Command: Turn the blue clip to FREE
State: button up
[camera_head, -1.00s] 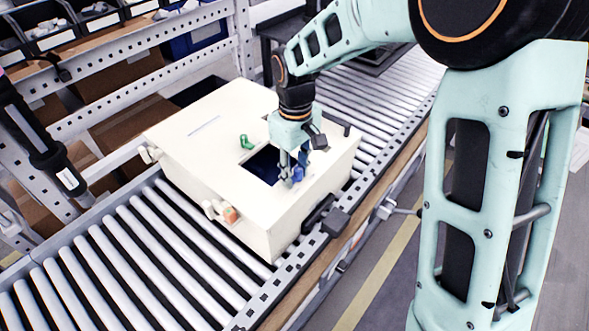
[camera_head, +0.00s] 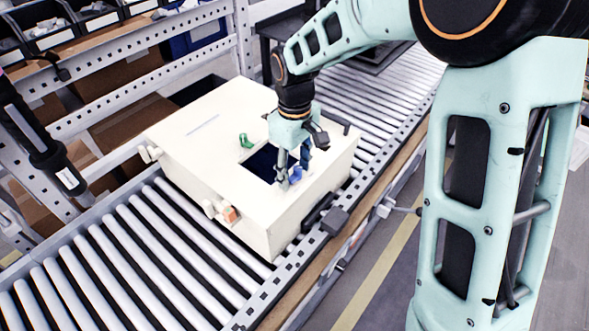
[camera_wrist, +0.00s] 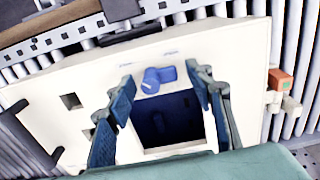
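The blue clip (camera_wrist: 152,80) sits on the cream panel, beside the edge of the dark square opening (camera_wrist: 172,124). Its short handle points to the right in the wrist view, and a small white mark shows on its left part. Two small labels near it are too small to read. The clip also shows in the head view (camera_head: 297,173). My gripper (camera_wrist: 160,76) is open. Its blue fingers lie on either side of the clip in the wrist view, with gaps on both sides. In the head view my gripper (camera_head: 293,168) is low over the panel.
The cream box (camera_head: 190,155) rests on a roller conveyor (camera_head: 110,255). A green clip (camera_head: 246,141) stands on the far side of the opening. An orange part (camera_head: 230,214) sticks out of the box's front side. Metal shelving (camera_head: 130,45) stands behind.

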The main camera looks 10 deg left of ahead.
aim_at(295, 171)
notch_tip(295, 171, up, 12)
dwell(0.6)
dwell(0.4)
